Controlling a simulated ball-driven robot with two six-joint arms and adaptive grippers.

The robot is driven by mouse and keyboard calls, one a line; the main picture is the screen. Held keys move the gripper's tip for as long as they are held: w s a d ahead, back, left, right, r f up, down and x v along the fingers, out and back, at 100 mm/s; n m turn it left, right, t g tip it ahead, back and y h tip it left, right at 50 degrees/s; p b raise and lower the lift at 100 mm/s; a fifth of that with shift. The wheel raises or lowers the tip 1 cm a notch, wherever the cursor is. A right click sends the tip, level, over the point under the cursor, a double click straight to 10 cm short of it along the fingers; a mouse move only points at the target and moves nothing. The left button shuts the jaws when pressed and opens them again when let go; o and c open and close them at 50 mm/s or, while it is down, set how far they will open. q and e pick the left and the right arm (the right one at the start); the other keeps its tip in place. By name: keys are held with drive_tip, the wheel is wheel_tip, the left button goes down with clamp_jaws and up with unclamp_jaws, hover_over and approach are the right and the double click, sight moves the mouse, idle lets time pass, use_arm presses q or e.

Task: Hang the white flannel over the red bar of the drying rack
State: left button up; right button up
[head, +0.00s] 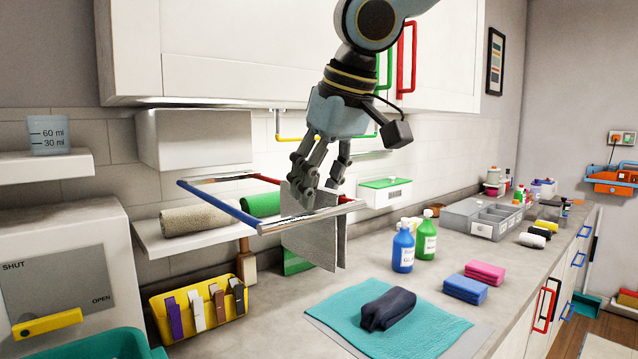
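The drying rack has a blue bar (215,203) on its left, a chrome bar (285,222) in front and a red bar (268,180) on its far right side. A grey cloth (308,245) hangs down at the rack's right end, with two panels showing below the chrome bar. No cloth looks clearly white, so I cannot tell whether this is the flannel. My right gripper (319,192) points down at the cloth's top, its fingers apart. The fingers hide part of the cloth's top and the red bar. My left gripper is out of view.
A yellow peg holder (200,309) is below. On the counter are a teal cloth (340,310) with a dark folded cloth, blue and green bottles (403,247), and pink and blue sponges (465,289).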

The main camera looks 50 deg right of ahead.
drive_tip(key=shift+o, duration=0.6)
drive_tip(key=shift+r, duration=0.1)
drive_tip(key=v, duration=1.2)
